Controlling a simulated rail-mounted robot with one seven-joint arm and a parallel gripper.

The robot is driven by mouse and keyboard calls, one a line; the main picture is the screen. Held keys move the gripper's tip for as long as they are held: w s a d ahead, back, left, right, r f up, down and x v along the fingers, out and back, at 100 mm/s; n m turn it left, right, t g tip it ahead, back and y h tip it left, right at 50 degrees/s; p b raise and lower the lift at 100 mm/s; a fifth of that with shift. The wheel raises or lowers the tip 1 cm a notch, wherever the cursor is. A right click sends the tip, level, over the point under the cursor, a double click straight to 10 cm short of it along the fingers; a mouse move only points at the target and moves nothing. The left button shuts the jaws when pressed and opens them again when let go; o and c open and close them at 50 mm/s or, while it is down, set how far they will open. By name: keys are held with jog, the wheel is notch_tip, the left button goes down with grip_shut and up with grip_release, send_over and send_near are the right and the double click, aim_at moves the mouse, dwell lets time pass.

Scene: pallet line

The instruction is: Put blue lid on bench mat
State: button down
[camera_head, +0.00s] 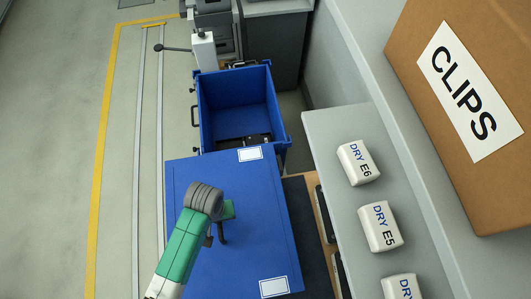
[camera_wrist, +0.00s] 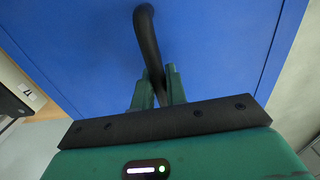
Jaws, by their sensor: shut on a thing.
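The blue lid (camera_head: 262,215) is a large flat panel with white labels, in the lower middle of the head view. It fills most of the wrist view (camera_wrist: 215,45). My gripper (camera_head: 222,218) is over the lid, and in the wrist view its green fingers (camera_wrist: 157,92) are shut on the lid's dark curved handle (camera_wrist: 146,30). A dark surface (camera_head: 311,235), possibly the bench mat, shows in a strip past the lid's right edge. The lid hides the rest, and I cannot tell whether they touch.
An open blue crate (camera_head: 203,110) stands just beyond the lid. A grey shelf (camera_head: 325,130) on the right carries white DRY packs (camera_head: 358,163), with a cardboard CLIPS box (camera_head: 430,105) above. Floor rails (camera_head: 137,150) and a yellow line run along the left.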

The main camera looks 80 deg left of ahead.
aim_at(255, 258)
jog(key=shift+w+r, duration=0.1)
jog(key=w+d, duration=0.2)
jog(key=d, duration=0.2)
jog(key=w+d+f+p, duration=0.1)
jog(key=w+d, duration=0.2)
jog(key=d, duration=0.1)
jog(key=w+d+p, duration=0.1)
jog(key=w+d, duration=0.1)
jog(key=d, duration=0.2)
jog(key=shift+w+d+f, duration=0.2)
jog(key=shift+w+d, duration=0.15)
jog(key=shift+d, duration=0.05)
jog(key=shift+w+d+f, duration=0.1)
jog(key=shift+d+f, duration=0.05)
jog(key=shift+f, duration=0.8)
jog(key=shift+w+d+f, duration=0.1)
jog(key=shift+d+f, duration=0.05)
jog(key=shift+f, duration=0.75)
jog(key=c, duration=1.4)
grip_release()
notch_tip(255, 258, up, 12)
jog(key=p, duration=0.1)
